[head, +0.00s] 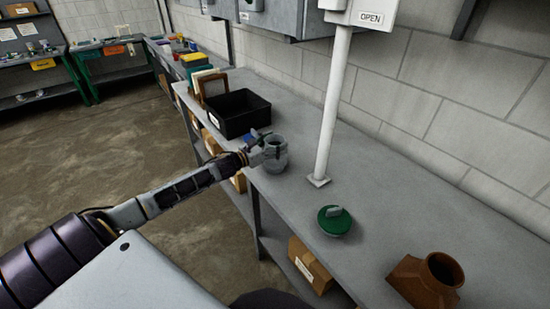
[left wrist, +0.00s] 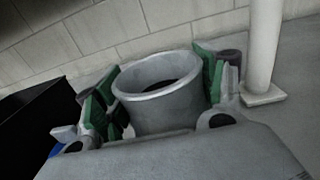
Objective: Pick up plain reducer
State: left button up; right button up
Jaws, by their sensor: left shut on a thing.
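The plain reducer, a grey open-topped round fitting (head: 275,154), is at the front part of the grey workbench (head: 400,208), beside the black bin. It also shows in the left wrist view (left wrist: 160,100), with its open rim up. My left gripper (head: 268,153) is shut on it, with the green finger pads on its two sides in the left wrist view (left wrist: 160,88). Its lower part is hidden by the gripper, so I cannot tell whether it touches the bench. My right gripper is not in view.
A black open bin (head: 238,114) stands just behind the reducer. A white post (head: 333,110) rises from the bench to its right. A green-topped round part (head: 334,220) and a brown fitting (head: 428,280) sit nearer on the right. Bare bench lies between them.

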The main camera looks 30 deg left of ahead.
pick_arm(q)
jog(key=c, duration=0.3)
jog(key=shift+c, duration=0.2)
jog(key=shift+r, duration=0.1)
notch_tip(320, 180, up, 10)
jog(key=shift+b, duration=0.4)
dwell(0.7)
